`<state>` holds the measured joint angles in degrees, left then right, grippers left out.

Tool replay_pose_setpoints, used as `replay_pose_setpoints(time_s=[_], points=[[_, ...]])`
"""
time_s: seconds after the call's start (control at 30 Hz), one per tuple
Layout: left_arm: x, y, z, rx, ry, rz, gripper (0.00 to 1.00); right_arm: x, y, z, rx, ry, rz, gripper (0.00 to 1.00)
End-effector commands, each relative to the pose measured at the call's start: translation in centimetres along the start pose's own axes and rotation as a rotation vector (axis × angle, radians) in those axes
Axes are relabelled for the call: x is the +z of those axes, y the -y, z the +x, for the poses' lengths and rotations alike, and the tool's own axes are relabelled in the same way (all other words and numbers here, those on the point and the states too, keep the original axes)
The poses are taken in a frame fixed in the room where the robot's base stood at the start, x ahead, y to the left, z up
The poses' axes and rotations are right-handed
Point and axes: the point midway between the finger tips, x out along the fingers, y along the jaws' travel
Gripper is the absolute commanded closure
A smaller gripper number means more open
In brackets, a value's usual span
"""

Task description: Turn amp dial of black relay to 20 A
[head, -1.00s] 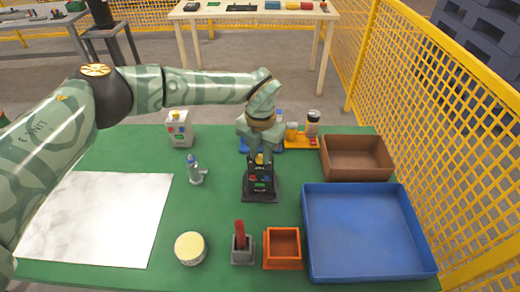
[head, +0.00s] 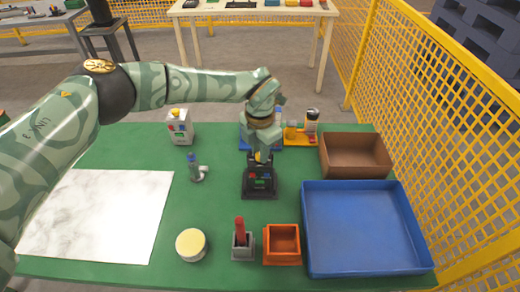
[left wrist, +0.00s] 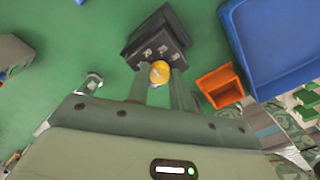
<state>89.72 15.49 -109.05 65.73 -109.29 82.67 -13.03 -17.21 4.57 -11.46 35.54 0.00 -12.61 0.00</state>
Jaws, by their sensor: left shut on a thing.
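The black relay (head: 259,183) stands upright on the green table near its middle, with small red, blue and green marks on its front. It also shows in the left wrist view (left wrist: 157,37). Its yellow amp dial (left wrist: 160,72) sits between the two fingers of my left gripper (head: 262,157). The gripper comes down from above and is shut on the dial. In the head view the fingers mostly hide the dial, and the dial's setting cannot be read. My right gripper is not in view.
A white relay (head: 180,129) stands back left, a grey fitting (head: 197,172) left of the black relay. A blue tray (head: 365,269), brown box (head: 355,167) and orange box (head: 282,257) are at right. A grey holder with a red piece (head: 241,244) and round tub (head: 191,244) stand in front.

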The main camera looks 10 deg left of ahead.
Motion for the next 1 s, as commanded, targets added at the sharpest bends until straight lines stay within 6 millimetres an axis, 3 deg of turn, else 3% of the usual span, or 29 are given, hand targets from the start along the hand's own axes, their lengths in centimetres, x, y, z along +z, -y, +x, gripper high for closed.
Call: replay_pose_setpoints(time_s=[0.17, 0.2, 0.27, 0.3, 0.67, 0.77, 1.0], points=[[0.0, -0.1, -0.1, 0.002, 0.001, -0.002, 1.0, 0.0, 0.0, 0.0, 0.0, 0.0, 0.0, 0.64], [0.0, -0.1, -0.1, 0.002, 0.001, -0.002, 0.75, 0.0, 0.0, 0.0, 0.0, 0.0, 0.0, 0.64], [0.0, -0.1, -0.1, 0.002, 0.001, -0.002, 0.58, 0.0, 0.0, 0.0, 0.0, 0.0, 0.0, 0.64], [0.0, -0.1, -0.1, 0.002, 0.001, -0.002, 0.55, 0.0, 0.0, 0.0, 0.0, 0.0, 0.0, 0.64], [0.0, -0.1, -0.9, 0.001, 0.002, -0.002, 0.55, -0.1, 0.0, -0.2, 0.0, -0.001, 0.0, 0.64], [0.1, -0.1, -2.7, 0.002, 0.003, -0.003, 0.55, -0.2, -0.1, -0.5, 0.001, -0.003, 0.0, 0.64], [0.1, -0.1, -9.3, 0.003, 0.005, -0.002, 0.55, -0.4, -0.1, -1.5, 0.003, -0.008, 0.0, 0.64]])
